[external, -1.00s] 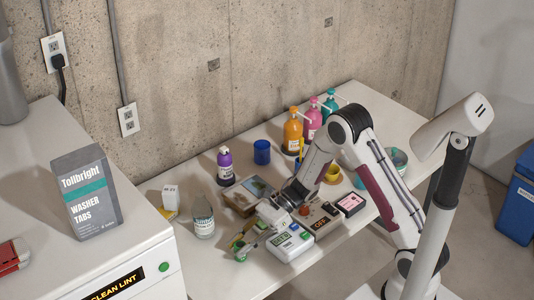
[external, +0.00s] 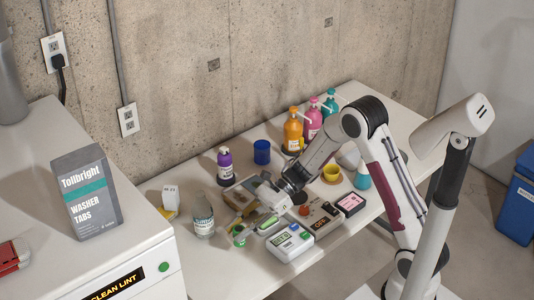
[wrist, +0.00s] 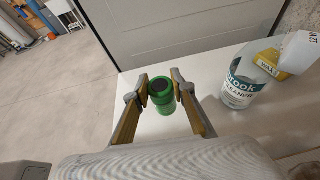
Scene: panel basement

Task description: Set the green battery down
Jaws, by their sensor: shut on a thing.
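The green battery (wrist: 161,97) is a short upright-looking cylinder with a dark end, between my fingertips in the wrist view. My gripper (wrist: 161,88) is shut on it, one yellow-lined finger at each side. In the external view my gripper (external: 239,232) is over the left front part of the table, with the green battery (external: 240,241) low at its tips, partly hidden by the fingers. I cannot tell whether the battery touches the table.
A white meter (external: 290,242) and a green-topped item (external: 267,222) lie to the right. The table's front edge is close.

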